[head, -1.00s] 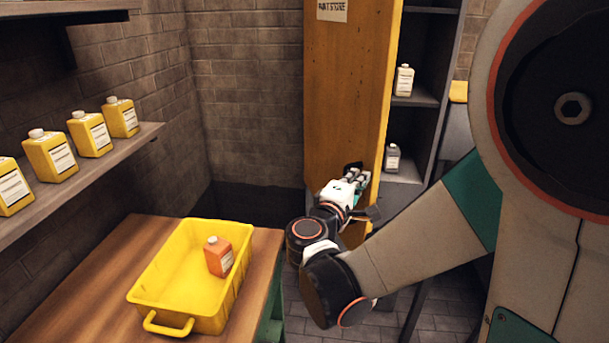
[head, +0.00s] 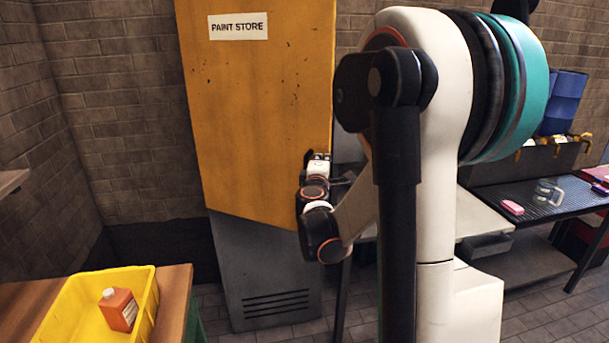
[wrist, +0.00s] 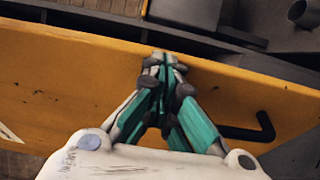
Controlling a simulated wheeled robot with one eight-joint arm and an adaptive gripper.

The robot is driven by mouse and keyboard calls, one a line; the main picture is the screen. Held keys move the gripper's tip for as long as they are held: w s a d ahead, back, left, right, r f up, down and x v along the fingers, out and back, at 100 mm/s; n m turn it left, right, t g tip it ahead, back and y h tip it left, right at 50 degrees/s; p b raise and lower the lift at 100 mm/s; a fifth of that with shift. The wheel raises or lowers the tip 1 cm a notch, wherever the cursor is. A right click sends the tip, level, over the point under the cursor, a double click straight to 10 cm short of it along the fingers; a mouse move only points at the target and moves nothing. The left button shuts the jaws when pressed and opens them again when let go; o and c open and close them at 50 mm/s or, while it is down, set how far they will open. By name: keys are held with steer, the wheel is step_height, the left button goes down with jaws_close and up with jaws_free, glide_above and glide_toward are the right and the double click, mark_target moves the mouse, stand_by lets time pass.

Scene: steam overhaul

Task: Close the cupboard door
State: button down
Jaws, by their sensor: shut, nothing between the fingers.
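The cupboard door (head: 255,110) is a tall yellow-orange panel with a "PAINT STORE" sign. In the head view it covers the cupboard's shelves. Its bottom edge slants down to the right against the grey cupboard body (head: 270,270), so it looks ajar. My gripper (head: 318,160) is at the door's right edge in the head view. In the wrist view my gripper (wrist: 165,68) is shut and empty in front of the yellow door (wrist: 60,80). A black bent handle (wrist: 258,131) shows right of the fingers. I cannot tell whether the fingertips touch the door.
A yellow tray (head: 147,310) holding an orange bottle (head: 118,310) is on the wooden bench (head: 176,290) at lower left. A dark table (head: 535,203) with small items stands at right. Some tiled floor is clear around the cupboard base.

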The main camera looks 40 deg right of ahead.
steer(key=w+d+n+t+y+p, duration=0.1)
steer(key=w+d+n+t+y, duration=0.3)
steer(key=w+d, duration=1.6)
steer(key=d+y, duration=0.1)
steer(key=d, duration=0.1)
steer(key=shift+d+y, duration=0.3)
steer(key=shift+d, duration=0.1)
steer(key=shift+w+r, duration=0.1)
steer(key=shift+a, duration=0.1)
